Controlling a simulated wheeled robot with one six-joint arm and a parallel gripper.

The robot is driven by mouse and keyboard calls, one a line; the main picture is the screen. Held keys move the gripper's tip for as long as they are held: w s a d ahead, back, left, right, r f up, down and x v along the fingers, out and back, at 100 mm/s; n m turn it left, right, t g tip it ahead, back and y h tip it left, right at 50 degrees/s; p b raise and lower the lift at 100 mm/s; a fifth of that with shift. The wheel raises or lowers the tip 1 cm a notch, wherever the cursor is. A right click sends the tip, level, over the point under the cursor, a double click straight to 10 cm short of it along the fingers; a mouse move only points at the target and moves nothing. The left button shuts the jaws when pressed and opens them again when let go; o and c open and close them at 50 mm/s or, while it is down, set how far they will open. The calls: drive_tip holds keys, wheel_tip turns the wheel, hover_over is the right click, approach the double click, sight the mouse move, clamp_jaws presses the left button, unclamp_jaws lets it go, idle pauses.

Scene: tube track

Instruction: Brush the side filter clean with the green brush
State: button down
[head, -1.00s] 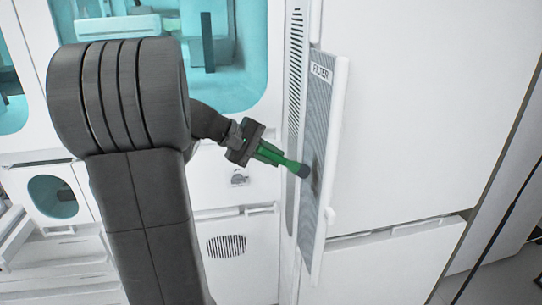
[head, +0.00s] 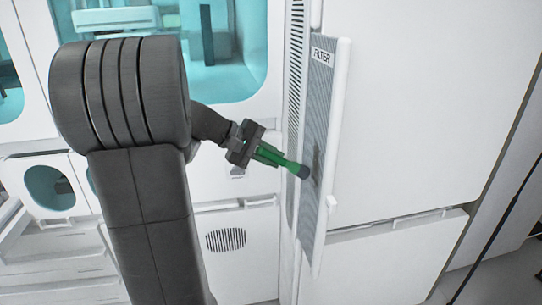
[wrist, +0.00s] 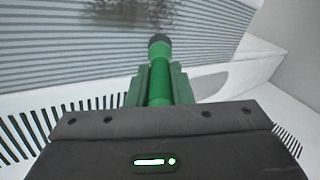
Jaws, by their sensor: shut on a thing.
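My gripper (head: 262,152) is shut on the green brush (head: 287,163), which points right with its dark tip toward the side filter. The brush also shows in the wrist view (wrist: 159,82), held between the green jaws with its dark tip at the far end. The side filter (head: 321,110) is a tall, grey ribbed panel in a white frame, labelled FILTER at its top. A dark smudge (head: 317,160) lies on it near the brush tip. In the wrist view the smudge (wrist: 125,8) is beyond the tip, at the top. I cannot tell whether the tip touches the filter.
A slotted vent strip (head: 295,70) runs beside the filter. A large white cabinet wall (head: 420,110) is to the right. A white machine with a teal window (head: 235,60) stands behind my arm.

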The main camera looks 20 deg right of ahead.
drive_tip(key=shift+r, duration=0.1)
drive_tip(key=shift+r+p, duration=1.45)
drive_tip(key=shift+r, duration=0.4)
drive_tip(key=shift+f, duration=0.15)
drive_tip(key=shift+s+a+f+b, duration=0.15)
drive_tip(key=shift+s+f+b, duration=0.4)
drive_tip(key=shift+f+b, duration=0.35)
drive_tip(key=shift+s+a+f+b, duration=0.1)
drive_tip(key=shift+s+f+b, duration=0.45)
drive_tip(key=shift+f+b, duration=0.3)
drive_tip(key=shift+s+a+f+b, duration=0.15)
drive_tip(key=shift+s+f+b, duration=0.4)
drive_tip(key=shift+f+b, duration=0.3)
drive_tip(key=shift+s+a+f+b, duration=0.1)
drive_tip(key=shift+s+f+b, duration=0.45)
drive_tip(key=shift+f+b, duration=0.3)
drive_tip(key=shift+f, duration=0.1)
